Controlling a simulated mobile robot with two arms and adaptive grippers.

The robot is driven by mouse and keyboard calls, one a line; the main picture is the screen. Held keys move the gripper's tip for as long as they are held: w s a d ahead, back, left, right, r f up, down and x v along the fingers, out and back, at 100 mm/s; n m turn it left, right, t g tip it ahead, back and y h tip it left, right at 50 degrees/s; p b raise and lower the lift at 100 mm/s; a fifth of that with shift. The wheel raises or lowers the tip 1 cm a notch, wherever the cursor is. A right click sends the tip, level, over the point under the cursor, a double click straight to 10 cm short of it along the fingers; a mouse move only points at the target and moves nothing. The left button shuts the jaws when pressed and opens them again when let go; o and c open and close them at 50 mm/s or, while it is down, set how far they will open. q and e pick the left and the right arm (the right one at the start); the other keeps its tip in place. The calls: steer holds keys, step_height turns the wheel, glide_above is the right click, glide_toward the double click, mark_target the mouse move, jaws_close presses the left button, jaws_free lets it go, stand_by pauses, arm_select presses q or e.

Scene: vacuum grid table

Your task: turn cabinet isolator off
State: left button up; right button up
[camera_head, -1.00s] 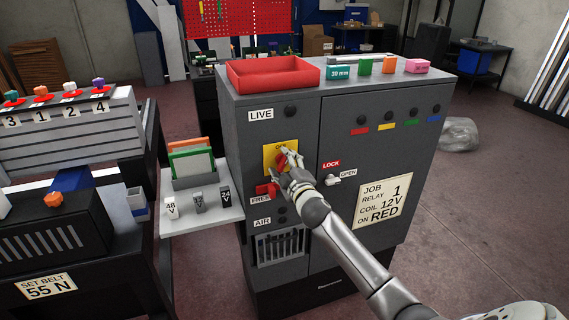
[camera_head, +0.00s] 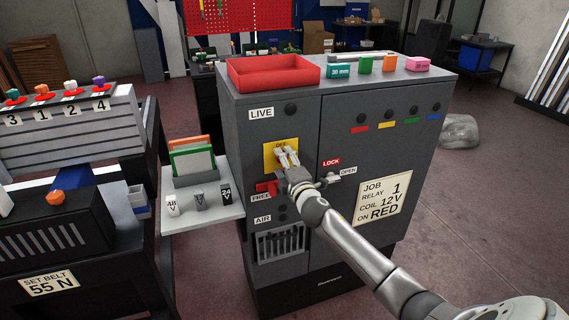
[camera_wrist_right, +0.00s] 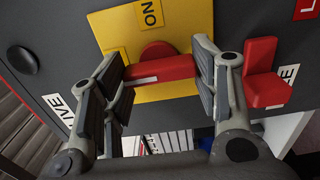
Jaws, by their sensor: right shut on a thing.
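The cabinet isolator is a red handle on a round red hub, set on a yellow plate (camera_head: 269,160) on the grey cabinet front. In the right wrist view the red handle (camera_wrist_right: 165,69) lies between the two fingers of my right gripper (camera_wrist_right: 163,75), which is shut on it. An ON label (camera_wrist_right: 150,13) shows on the plate beside the hub. In the head view my right gripper (camera_head: 287,157) covers the handle and part of the plate. My left gripper is in neither view.
A red FREE lever (camera_head: 266,188) sits just below the plate; it also shows close to the fingers in the right wrist view (camera_wrist_right: 264,78). A LOCK/OPEN door handle (camera_head: 329,180) is right of my wrist. A shelf (camera_head: 205,222) with relays projects left of the cabinet.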

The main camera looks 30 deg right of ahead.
stand_by(0.3)
steer(key=o, duration=1)
steer(key=shift+s, duration=0.1)
steer(key=v, duration=1.1)
steer(key=shift+s, duration=0.4)
steer(key=shift+f, duration=0.15)
